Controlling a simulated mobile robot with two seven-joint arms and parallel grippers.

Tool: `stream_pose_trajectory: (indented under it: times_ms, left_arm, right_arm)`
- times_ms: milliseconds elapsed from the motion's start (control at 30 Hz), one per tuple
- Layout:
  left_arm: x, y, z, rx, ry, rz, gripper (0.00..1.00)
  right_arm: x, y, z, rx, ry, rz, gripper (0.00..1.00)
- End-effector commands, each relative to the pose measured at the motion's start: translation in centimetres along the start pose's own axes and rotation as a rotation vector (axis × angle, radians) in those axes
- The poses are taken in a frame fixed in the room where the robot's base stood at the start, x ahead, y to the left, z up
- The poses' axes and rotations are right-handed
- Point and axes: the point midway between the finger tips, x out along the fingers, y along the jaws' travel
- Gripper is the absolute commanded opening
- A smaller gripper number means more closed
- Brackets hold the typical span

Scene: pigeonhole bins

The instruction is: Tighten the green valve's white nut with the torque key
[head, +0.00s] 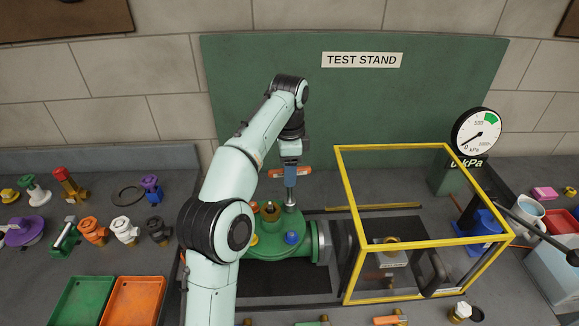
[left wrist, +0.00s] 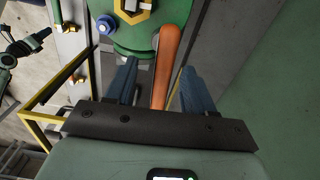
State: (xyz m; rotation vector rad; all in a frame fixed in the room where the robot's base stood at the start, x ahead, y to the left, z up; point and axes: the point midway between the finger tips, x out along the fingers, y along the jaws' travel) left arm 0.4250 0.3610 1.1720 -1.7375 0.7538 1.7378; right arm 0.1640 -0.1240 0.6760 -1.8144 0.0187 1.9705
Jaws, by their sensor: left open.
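The green valve (head: 275,247) is fixed on the bench in front of the test stand board, with a blue nut (head: 291,238) on its near side. The torque key, with an orange handle (head: 274,173) and a silver shaft (head: 290,198), stands upright on the far right of the valve. My left gripper (head: 290,178) is open around the handle from above. In the left wrist view the orange handle (left wrist: 168,62) lies between the two blue fingers (left wrist: 157,88), and part of the green valve (left wrist: 140,40) shows. The white nut under the key cannot be made out. My right gripper is not in view.
A yellow-framed clear guard (head: 390,150) stands right of the valve, with a pressure gauge (head: 477,132) behind it. Several coloured valves and fittings (head: 94,231) lie at left. A green tray (head: 84,302) and an orange tray (head: 133,302) lie at the front left.

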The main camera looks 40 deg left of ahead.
Motion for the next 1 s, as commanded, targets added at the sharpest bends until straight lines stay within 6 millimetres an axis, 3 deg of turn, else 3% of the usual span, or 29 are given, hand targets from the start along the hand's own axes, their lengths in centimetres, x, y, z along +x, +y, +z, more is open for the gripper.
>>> stream_pose_trajectory:
  times_ms: [267, 667, 933, 1000]
  left_arm:
    - [0.1, 0.0, -0.1, -0.002, 0.002, -0.001, 0.53]
    - [2.2, 0.0, -0.1, -0.002, 0.001, 0.000, 0.53]
    - [2.2, 0.0, -0.1, -0.002, 0.003, -0.002, 0.53]
    - [2.2, 0.0, -0.1, -0.003, 0.003, -0.002, 0.30]
  right_arm:
    - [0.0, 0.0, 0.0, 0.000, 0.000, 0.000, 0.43]
    - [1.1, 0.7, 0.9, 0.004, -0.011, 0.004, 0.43]
    - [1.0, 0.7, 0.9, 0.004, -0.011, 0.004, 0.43]
    - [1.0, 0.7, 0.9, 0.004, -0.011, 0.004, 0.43]
